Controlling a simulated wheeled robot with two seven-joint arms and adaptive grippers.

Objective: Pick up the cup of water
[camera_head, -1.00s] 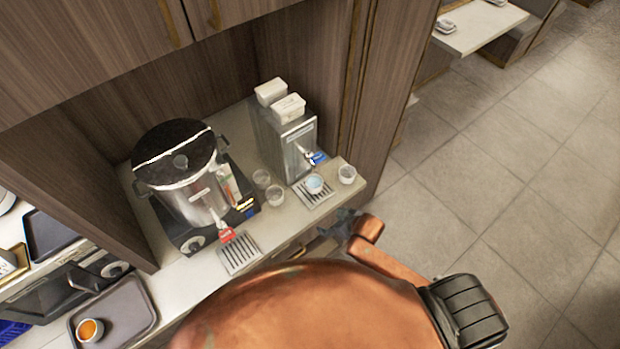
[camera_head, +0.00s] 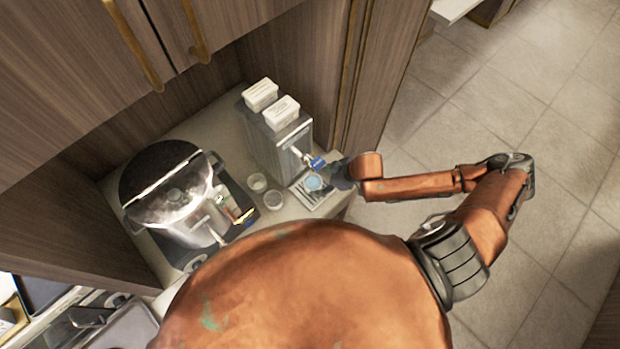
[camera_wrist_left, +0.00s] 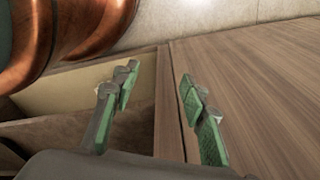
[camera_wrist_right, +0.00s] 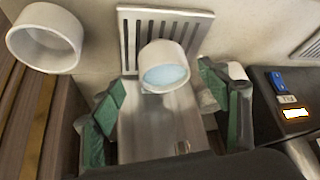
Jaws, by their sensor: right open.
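The cup of water (camera_head: 313,182) is small and white with pale blue water. It stands upright on the slotted drip tray (camera_head: 303,196) in front of the steel dispenser (camera_head: 268,140). My right gripper (camera_head: 338,176) is just to the right of the cup. In the right wrist view, the cup (camera_wrist_right: 164,58) is centred in line with the gap between the open fingers of this gripper (camera_wrist_right: 162,88), near their tips. Nothing is held. My left gripper (camera_wrist_left: 158,86) is open and empty in the left wrist view, facing a wooden panel (camera_wrist_left: 250,90), away from the cup.
An empty white cup (camera_wrist_right: 45,38) stands near the tray in the right wrist view. A large steel pot (camera_head: 172,185) is further left. The dispenser's blue tap (camera_head: 317,163) sits close above the water cup.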

